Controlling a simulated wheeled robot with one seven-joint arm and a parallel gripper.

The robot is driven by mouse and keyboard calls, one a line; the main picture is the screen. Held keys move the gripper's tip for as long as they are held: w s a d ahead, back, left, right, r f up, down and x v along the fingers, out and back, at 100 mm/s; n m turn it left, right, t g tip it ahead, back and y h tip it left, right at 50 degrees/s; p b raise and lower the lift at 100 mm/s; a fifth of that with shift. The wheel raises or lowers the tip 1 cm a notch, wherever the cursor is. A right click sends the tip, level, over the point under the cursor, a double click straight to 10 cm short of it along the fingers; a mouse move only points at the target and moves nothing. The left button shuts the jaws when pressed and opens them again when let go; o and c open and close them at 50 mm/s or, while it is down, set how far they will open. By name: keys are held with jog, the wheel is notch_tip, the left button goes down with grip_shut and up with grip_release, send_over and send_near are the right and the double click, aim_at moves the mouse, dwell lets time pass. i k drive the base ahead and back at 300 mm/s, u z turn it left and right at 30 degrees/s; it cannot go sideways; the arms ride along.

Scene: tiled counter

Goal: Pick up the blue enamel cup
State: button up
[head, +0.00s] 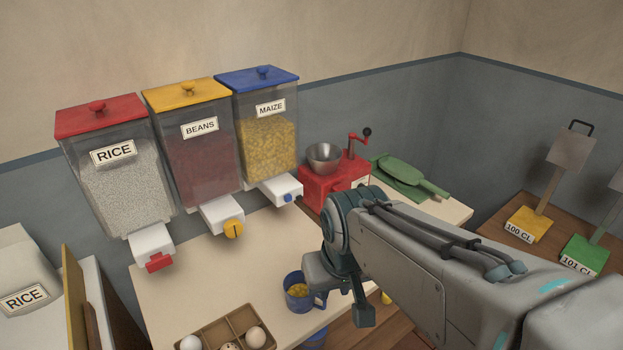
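The blue enamel cup (292,299) stands upright on the counter near its front edge, below the maize dispenser. Yellow maize shows inside it, and its handle points right. My gripper (342,296) is just right of the cup, with its two fingers visibly apart. One finger overlaps the cup's right rim in the picture. I cannot tell whether that finger touches the cup or is above it. No held thing shows between the fingers.
Dispensers of rice (121,190), beans (200,150) and maize (266,150) hang behind the counter (215,275). An egg tray (212,330) is close left of the cup. Blue and yellow things show below the counter edge.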

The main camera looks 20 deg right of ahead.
aim_at(298, 301)
jog(key=u, duration=1.7)
jog(key=k, duration=0.9)
jog(key=z, duration=1)
jog(key=i, duration=0.5)
jog(key=z, duration=0.05)
